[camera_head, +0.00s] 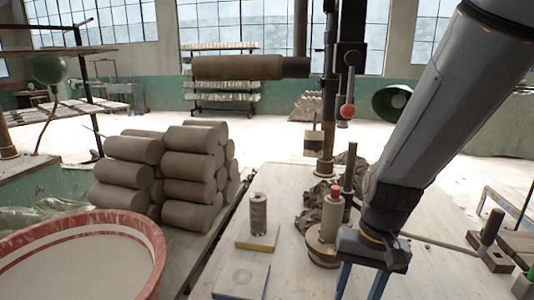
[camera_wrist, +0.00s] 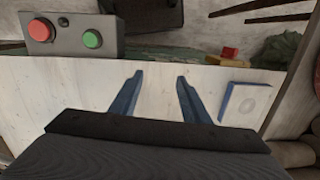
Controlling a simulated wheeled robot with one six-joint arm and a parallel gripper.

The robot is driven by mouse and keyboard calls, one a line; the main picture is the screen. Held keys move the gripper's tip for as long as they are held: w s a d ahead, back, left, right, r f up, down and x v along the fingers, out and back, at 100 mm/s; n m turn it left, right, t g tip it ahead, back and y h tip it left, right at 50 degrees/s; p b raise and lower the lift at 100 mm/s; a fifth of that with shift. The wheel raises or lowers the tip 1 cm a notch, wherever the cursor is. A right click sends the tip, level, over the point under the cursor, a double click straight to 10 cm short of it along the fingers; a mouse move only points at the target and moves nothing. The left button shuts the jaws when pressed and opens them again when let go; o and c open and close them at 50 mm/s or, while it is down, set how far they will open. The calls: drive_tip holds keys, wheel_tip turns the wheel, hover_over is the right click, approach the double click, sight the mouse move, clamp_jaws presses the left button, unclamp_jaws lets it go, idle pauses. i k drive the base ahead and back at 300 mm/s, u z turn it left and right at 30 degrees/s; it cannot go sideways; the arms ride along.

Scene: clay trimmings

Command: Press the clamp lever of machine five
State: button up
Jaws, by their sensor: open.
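My gripper (camera_head: 360,284) hangs over the light worktable (camera_head: 300,190) in the head view, its two blue fingers apart and empty. In the wrist view the open gripper (camera_wrist: 159,79) is above the same pale surface, with nothing between the fingers. A red-knobbed lever (camera_head: 347,111) hangs on the dark upright machine column, behind and above my gripper. A dark-handled rod (camera_head: 490,228) stands at the right, apart from my gripper. I cannot tell which of these is the clamp lever, and no number five is readable.
A control box (camera_wrist: 68,38) with red and green buttons lies beyond the fingers. A blue-edged pad (camera_head: 241,281) and a grey ribbed cylinder (camera_head: 258,213) are left of my gripper. A red-topped bottle (camera_head: 332,213) stands close beside my arm. Stacked clay rolls (camera_head: 190,165) and a red-rimmed tub (camera_head: 140,232) are farther left.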

sight(353, 58)
drive_tip(key=z, duration=0.7)
drive_tip(key=k, duration=1.6)
drive_tip(key=u, duration=0.85)
drive_tip(key=i, duration=1)
